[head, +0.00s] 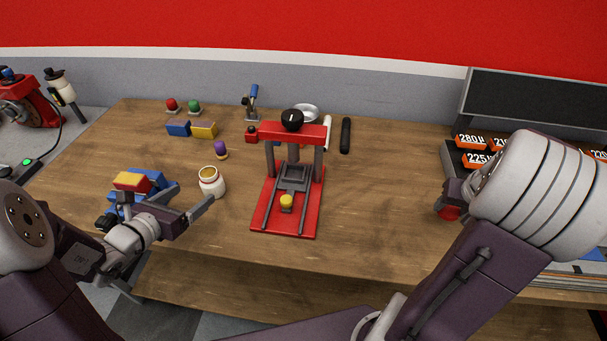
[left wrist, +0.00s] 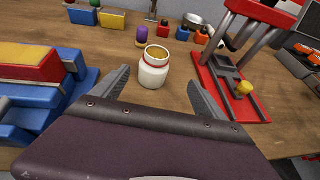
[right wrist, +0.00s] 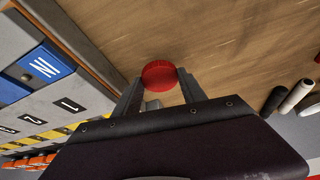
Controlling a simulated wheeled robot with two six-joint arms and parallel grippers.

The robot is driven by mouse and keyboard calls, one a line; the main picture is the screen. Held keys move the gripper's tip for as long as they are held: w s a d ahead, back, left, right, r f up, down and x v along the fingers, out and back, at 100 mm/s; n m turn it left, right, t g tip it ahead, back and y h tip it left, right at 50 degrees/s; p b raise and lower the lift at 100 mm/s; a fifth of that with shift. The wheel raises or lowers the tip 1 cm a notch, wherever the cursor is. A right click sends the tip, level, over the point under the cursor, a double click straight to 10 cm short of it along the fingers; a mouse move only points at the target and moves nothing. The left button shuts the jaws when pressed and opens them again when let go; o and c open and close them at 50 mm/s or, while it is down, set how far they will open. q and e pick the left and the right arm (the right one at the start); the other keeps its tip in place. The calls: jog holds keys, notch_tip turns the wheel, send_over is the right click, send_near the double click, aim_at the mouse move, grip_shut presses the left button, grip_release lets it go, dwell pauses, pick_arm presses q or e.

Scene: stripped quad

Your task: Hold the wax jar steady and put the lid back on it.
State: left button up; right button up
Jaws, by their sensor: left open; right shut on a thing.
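The wax jar (head: 211,182) is white with a red band at its neck and stands upright and uncovered on the wooden table. Yellowish wax shows in its mouth in the left wrist view (left wrist: 154,68). My left gripper (head: 196,199) is open, with the jar just beyond and between its fingertips, apart from them as far as I can tell. The red lid (right wrist: 159,75) is round with a ridged edge. My right gripper (right wrist: 156,82) is shut on it at the table's right side. In the head view the lid (head: 449,212) shows partly below the gripper.
A red press (head: 290,205) stands in the middle of the table, between the jar and the lid. A blue, red and yellow block (head: 135,185) is left of the jar. A purple-topped item (head: 221,150) is behind the jar. A labelled rack (head: 470,150) stands at right.

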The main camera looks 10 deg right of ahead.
aim_at(205, 185)
pick_arm(q)
jog(key=shift+a+f, duration=0.15)
jog(key=shift+a, duration=0.4)
pick_arm(e)
jog(key=shift+a, duration=0.1)
pick_arm(q)
jog(key=shift+s, duration=0.1)
jog(key=shift+d, duration=0.1)
jog(key=shift+d, duration=0.1)
pick_arm(e)
jog(key=shift+f, duration=0.1)
pick_arm(q)
jog(key=x, duration=0.6)
jog(key=shift+w+f, duration=0.15)
jog(key=shift+w, duration=0.15)
jog(key=x, duration=0.5)
jog(key=shift+w+f, duration=0.2)
jog(key=shift+f, duration=0.15)
pick_arm(e)
jog(key=shift+r, duration=0.2)
